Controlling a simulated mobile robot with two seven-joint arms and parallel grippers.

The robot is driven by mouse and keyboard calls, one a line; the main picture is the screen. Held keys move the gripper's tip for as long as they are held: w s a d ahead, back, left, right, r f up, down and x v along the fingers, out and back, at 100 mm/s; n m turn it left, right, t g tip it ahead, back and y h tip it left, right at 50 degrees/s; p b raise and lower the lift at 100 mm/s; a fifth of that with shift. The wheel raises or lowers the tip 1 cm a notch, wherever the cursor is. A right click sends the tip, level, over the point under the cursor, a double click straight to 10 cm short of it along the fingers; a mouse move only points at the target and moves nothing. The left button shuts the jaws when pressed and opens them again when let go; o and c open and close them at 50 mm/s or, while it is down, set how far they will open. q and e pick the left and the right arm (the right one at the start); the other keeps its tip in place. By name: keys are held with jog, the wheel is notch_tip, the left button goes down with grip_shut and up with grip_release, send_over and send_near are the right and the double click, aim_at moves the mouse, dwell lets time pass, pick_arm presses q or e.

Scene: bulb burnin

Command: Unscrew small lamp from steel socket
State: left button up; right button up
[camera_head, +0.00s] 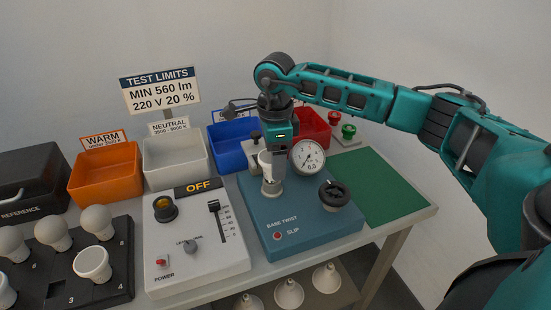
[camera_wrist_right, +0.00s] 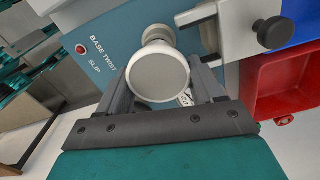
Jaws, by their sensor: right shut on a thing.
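The small lamp (camera_head: 265,160) is white and stands upright over the steel socket (camera_head: 271,188) on the blue base-twist tester (camera_head: 300,228). My right gripper (camera_head: 274,156) comes down from above and is shut on the lamp. In the right wrist view the lamp's round white face (camera_wrist_right: 158,77) sits between the two dark fingers (camera_wrist_right: 162,88). Part of the socket (camera_wrist_right: 157,35) shows behind it, and the lamp's lower end is hidden there. I cannot tell how deep the lamp sits in the socket. My left gripper is not in view.
A dial gauge (camera_head: 307,157) and a black knob (camera_head: 334,194) stand close right of the socket. The grey power box (camera_head: 195,250) is on the left. Orange (camera_head: 105,180), white (camera_head: 175,165), blue (camera_head: 232,143) and red (camera_head: 313,130) bins line the back. The green mat (camera_head: 375,188) is clear.

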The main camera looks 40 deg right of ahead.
jog(key=n, duration=0.2)
jog(key=n+b, duration=0.1)
jog(key=n, duration=0.2)
jog(key=shift+w+a+f+n, duration=0.15)
jog(key=shift+a+n, duration=0.05)
jog(key=shift+n, duration=0.1)
jog(key=n+b, duration=0.1)
jog(key=n, duration=0.4)
jog(key=shift+w+a, duration=0.1)
jog(key=shift+a, duration=0.05)
jog(key=n+b, duration=0.1)
jog(key=n, duration=0.4)
jog(key=shift+w, duration=0.15)
jog(key=n, duration=0.5)
jog(key=shift+w+a+r+n+b, duration=0.1)
jog(key=shift+w+r+n+b, duration=0.1)
jog(key=shift+n+b, duration=0.15)
jog(key=o, duration=0.9)
